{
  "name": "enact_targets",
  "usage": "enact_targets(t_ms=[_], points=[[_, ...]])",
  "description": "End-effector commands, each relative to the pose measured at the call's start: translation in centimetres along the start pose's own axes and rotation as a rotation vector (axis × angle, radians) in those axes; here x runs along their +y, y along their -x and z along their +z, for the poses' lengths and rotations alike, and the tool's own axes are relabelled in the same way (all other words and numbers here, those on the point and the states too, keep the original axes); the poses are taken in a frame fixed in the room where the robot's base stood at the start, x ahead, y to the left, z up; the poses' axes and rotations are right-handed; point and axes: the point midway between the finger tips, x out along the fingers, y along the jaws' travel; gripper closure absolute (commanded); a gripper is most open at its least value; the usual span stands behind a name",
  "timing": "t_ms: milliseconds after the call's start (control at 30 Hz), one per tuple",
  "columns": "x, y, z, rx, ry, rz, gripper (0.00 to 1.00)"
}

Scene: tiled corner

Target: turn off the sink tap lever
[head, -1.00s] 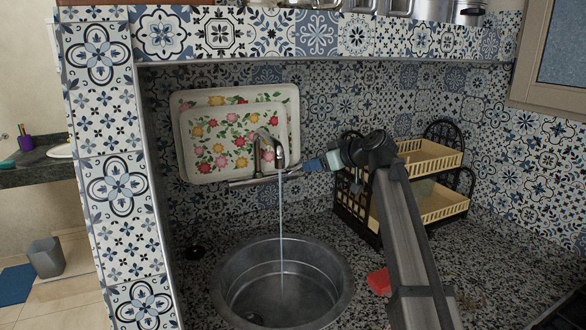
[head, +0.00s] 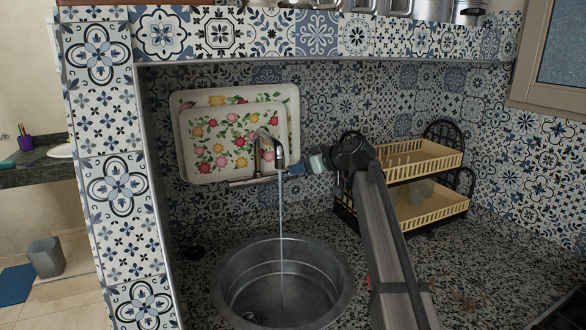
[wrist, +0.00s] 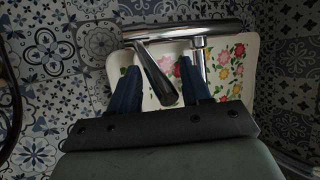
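The chrome tap (head: 270,140) stands at the back of the round metal sink (head: 228,287). A thin stream of water (head: 282,235) runs from its spout into the sink. My gripper (head: 285,183) is at the right of the tap, its tips overlapping the tap body in the head view. In the wrist view, the blue fingers of my gripper (wrist: 157,72) are apart. The lever (wrist: 152,70) shows as a long dark chrome piece between them, below the horizontal tap body (wrist: 190,31). I see a gap on each side of the lever; contact is not visible.
Flowered trays (head: 200,165) lean on the tiled wall behind the tap. A black and yellow dish rack (head: 425,160) stands right of my arm. A tiled pillar (head: 110,190) borders the sink area at left. The granite counter (head: 480,265) is mostly clear at right.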

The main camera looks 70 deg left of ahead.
Motion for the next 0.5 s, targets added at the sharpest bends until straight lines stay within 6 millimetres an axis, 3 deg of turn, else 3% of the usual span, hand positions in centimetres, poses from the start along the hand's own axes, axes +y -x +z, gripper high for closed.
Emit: enact_targets(t_ms=[267,500], points=[[-0.1,0.0,0.01,0.0,0.0,-0.002,0.78],[-0.25,-0.02,0.01,0.0,-0.001,-0.006,0.78]])
